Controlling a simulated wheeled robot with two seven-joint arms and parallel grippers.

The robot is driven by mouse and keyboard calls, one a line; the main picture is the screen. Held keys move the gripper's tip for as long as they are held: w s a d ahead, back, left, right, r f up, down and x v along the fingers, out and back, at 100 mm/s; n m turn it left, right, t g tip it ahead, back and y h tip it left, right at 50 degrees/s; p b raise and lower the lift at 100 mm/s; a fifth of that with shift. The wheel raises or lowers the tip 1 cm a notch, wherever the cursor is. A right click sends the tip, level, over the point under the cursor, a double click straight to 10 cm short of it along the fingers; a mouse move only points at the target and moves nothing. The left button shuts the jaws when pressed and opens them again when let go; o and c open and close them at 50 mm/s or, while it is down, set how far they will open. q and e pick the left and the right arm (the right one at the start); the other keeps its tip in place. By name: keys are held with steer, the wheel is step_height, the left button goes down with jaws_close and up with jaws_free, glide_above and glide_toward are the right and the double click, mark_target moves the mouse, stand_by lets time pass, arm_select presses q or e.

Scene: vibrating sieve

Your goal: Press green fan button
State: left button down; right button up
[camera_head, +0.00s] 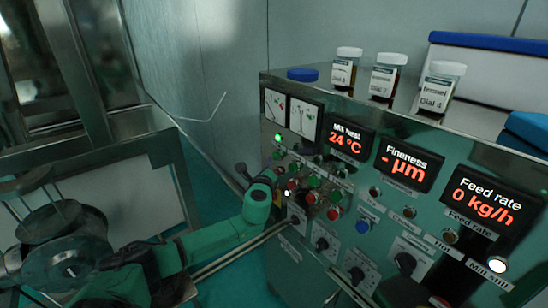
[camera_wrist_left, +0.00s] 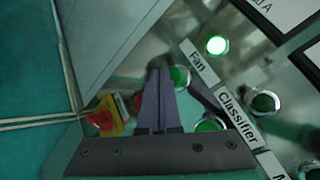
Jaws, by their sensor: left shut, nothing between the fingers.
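The green fan button (camera_wrist_left: 180,77) sits beside the "Fan" label (camera_wrist_left: 198,62) in the left wrist view. A lit green lamp (camera_wrist_left: 216,45) is on the other side of that label. In the head view the lit lamp (camera_head: 278,138) is at the panel's upper left, with the fan button (camera_head: 277,155) just below it. My left gripper (camera_wrist_left: 158,72) is shut and empty, its dark fingertips appearing close to the left side of the fan button. I cannot tell whether they touch it. In the head view the left gripper (camera_head: 272,176) is close to the panel's left edge, partly hidden.
A second green button (camera_wrist_left: 210,123) is near the "Classifier" label (camera_wrist_left: 240,115). A red button on a yellow base (camera_wrist_left: 103,118) lies left of the fingers. Red buttons (camera_head: 333,213), knobs (camera_head: 404,263) and displays (camera_head: 405,163) crowd the panel. Labelled jars (camera_head: 388,76) stand on top.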

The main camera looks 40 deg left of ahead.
arm_select(q)
steer(key=shift+s+a, duration=0.1)
steer(key=shift+s, duration=0.3)
steer(key=s, duration=0.2)
steer(key=s+a+p, duration=0.1)
steer(key=s, duration=0.1)
steer(key=shift+s+a, duration=0.2)
steer(key=shift+s, duration=0.2)
stand_by(0.7)
